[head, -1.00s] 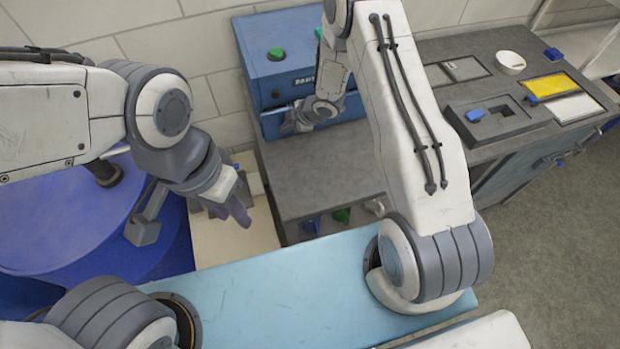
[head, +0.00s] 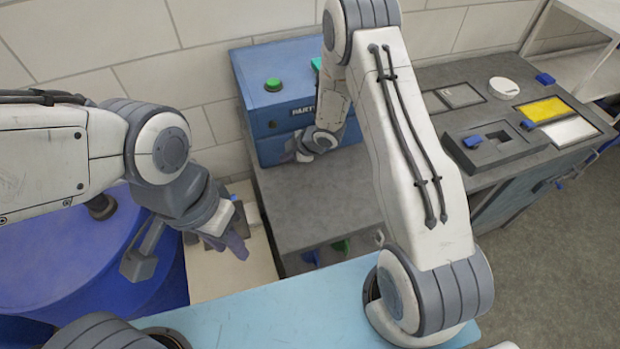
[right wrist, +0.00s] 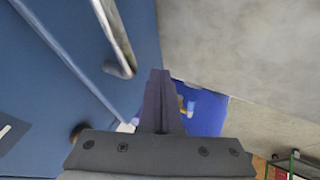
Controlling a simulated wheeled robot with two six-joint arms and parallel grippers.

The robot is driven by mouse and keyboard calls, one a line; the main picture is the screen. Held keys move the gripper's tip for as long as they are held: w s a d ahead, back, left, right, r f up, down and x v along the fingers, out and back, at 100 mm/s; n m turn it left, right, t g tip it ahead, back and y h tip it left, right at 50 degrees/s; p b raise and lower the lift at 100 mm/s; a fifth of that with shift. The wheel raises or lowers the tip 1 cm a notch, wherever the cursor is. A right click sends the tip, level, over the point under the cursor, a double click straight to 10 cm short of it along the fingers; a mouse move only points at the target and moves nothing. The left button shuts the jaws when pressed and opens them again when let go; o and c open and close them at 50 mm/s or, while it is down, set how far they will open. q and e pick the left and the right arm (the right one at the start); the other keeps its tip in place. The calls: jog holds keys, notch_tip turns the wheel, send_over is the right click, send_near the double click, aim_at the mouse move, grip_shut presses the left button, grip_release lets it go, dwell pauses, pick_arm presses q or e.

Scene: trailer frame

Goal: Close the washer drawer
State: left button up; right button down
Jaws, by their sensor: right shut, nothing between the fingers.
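The washer (head: 272,105) is a blue box with a green button on top and a partly hidden "PART" label. It stands at the back of a grey counter against the wall. Its drawer (head: 274,152) is the lower front part, partly hidden by my right gripper; I cannot tell whether it is fully flush. My right gripper (head: 296,148) is in front of the drawer. In the right wrist view its shut, empty fingers (right wrist: 160,95) lie beside the blue front and its metal handle (right wrist: 118,45). My left gripper (head: 238,246) hangs away from the washer over a beige surface; its finger gap is unclear.
A blue drum (head: 75,250) stands at the left. A grey bench (head: 455,120) with a dark block, a white round piece and a yellow panel is at the right. A light blue surface (head: 290,305) lies in front. The grey counter (head: 310,205) before the washer is clear.

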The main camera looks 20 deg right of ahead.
jog(key=shift+s+a+f+b, duration=0.15)
jog(key=shift+s+b, duration=0.15)
jog(key=shift+s, duration=0.85)
jog(key=v, duration=1)
